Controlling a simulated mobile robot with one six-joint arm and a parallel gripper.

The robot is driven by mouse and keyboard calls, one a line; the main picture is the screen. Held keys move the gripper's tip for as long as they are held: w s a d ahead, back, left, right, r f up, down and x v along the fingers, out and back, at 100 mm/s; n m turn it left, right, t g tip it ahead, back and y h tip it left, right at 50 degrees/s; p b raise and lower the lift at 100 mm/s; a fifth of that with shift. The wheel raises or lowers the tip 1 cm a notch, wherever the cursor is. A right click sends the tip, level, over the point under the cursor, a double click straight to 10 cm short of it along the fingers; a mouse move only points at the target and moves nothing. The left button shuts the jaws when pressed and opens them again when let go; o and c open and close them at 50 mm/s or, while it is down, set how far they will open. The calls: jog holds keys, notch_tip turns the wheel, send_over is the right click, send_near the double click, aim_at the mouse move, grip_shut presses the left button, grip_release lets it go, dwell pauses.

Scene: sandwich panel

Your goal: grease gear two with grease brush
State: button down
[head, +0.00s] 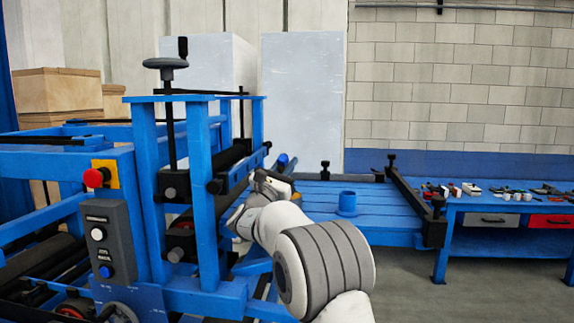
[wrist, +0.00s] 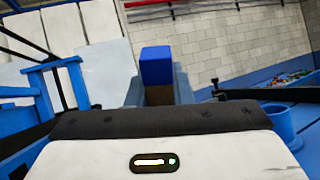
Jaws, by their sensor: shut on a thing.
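My gripper (head: 268,183) is beside the right side of the blue roller machine (head: 200,180), and is shut on the grease brush. The brush's blue handle (wrist: 157,65) stands up between the fingers in the wrist view, with a brown part below it. A blue handle end (head: 283,160) also shows just above the gripper in the head view. The brush tip is hidden. Dark round parts sit at the roller ends of the machine, but I cannot tell which is gear two. A blue cup (head: 347,203) stands on the blue slatted table, right of my gripper.
The slatted table (head: 385,222) has a dark bar (head: 408,190) along its right side. A workbench (head: 508,205) with several small parts stands at the far right. A control box with buttons (head: 104,238) is on the machine's front left. Floor at the lower right is clear.

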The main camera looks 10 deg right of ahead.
jog(key=shift+r+p, duration=1.55)
jog(key=shift+r, duration=1.9)
notch_tip(320, 180, down, 5)
jog(key=b, duration=0.4)
jog(key=shift+r+b, duration=0.1)
jog(key=shift+b, duration=0.25)
jog(key=shift+r, duration=0.1)
